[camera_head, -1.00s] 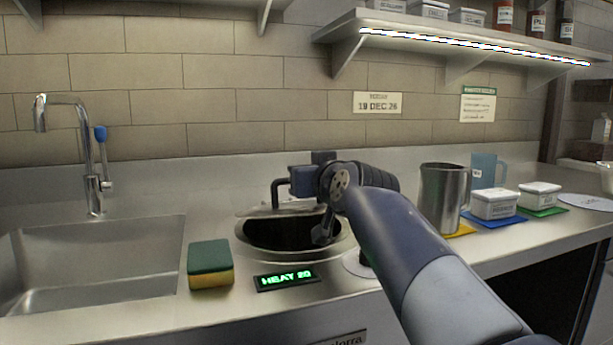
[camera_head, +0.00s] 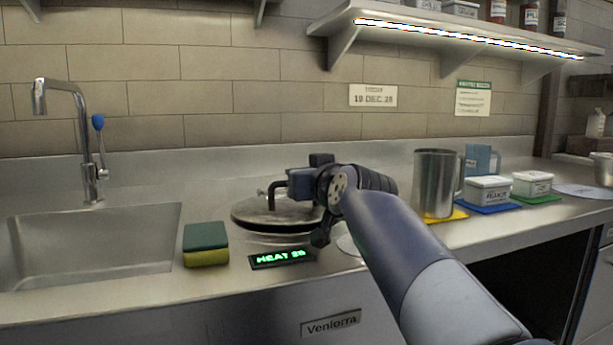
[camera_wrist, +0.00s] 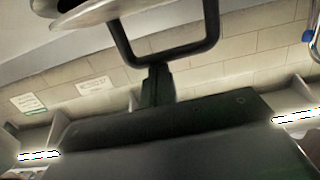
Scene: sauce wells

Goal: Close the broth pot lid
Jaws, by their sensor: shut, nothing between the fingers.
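The broth pot lid (camera_head: 250,214), a round metal disc, lies about level over the pot and covers its opening. I cannot tell whether a small gap is left at the rim. Part of the pot's rim (camera_head: 275,240) shows under its front edge. The lid's dark looped handle (camera_head: 273,192) stands up in front of my gripper (camera_head: 295,185). In the wrist view the handle (camera_wrist: 213,38) hangs from the lid (camera_wrist: 100,14) at the top. My gripper's shut fingers (camera_wrist: 157,75) are at the handle's crossbar, not around it; contact is unclear.
The sink (camera_head: 95,245) is at left. A metal pitcher (camera_head: 433,185) and white tubs (camera_head: 488,190) stand at right. A shelf (camera_head: 450,32) hangs above.

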